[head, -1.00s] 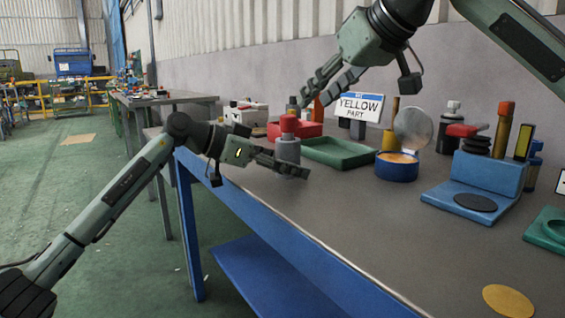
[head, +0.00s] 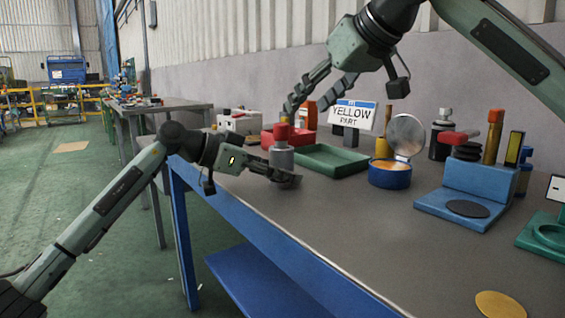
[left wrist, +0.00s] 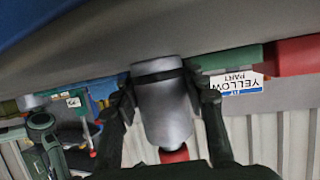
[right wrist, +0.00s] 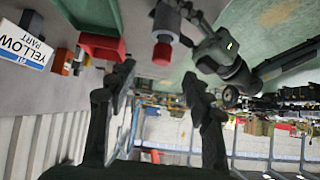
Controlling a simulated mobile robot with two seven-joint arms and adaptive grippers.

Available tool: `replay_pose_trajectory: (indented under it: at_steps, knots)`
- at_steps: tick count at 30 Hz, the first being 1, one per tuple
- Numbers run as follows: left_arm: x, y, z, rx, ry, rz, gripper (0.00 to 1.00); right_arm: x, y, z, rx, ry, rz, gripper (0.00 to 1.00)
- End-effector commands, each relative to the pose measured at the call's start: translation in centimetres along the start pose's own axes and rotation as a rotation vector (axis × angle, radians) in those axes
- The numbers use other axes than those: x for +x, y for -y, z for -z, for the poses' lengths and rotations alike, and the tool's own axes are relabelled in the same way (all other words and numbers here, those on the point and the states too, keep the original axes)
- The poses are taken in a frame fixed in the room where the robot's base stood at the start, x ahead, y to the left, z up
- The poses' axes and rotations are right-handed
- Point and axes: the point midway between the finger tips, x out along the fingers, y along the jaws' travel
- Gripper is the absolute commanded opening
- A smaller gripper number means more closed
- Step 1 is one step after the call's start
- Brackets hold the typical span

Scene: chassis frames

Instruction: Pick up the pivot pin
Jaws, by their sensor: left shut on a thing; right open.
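No part is labelled as the pivot pin. A grey cylinder with a red top (head: 281,158) stands upright near the bench's front left edge. My left gripper (head: 283,176) is shut on its grey body, low down from the front. The cylinder (right wrist: 168,20) also shows in the right wrist view, beside my left arm.
A green tray (head: 332,161) and a red tray (head: 268,139) lie behind the cylinder. To the right are a "YELLOW PART" sign (head: 354,114), a blue tin (head: 390,180) with its lid raised, and a blue fixture (head: 480,180). The bench's front right is mostly clear, except for a yellow disc (head: 500,305).

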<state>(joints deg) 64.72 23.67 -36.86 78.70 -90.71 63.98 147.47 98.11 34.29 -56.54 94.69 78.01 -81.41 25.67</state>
Motion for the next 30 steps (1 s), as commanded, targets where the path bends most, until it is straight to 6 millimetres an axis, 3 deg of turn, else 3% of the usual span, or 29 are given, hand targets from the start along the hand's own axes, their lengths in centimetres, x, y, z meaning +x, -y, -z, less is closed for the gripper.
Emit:
replay_pose_trajectory:
  at_steps: [9, 13, 25, 30]
  knots:
    - [0.0, 0.0, 0.0, 0.0, 0.0, 0.0, 0.05, 2.1, -0.4, 6.1, 0.254, 0.175, -0.146, 0.52]
    - [0.0, 0.0, 0.0, 0.0, 0.0, 0.0, 0.05, 2.3, 0.4, 7.5, 0.383, 0.278, -0.245, 0.52]
    - [0.0, 0.0, 0.0, 0.0, 0.0, 0.0, 0.05, 0.9, 3.2, 7.5, 0.613, 0.456, -0.468, 0.52]
    - [0.0, 0.0, 0.0, 0.0, -0.001, 0.0, 0.05, 2.4, 2.7, 6.2, 0.626, 0.467, -0.481, 0.52]
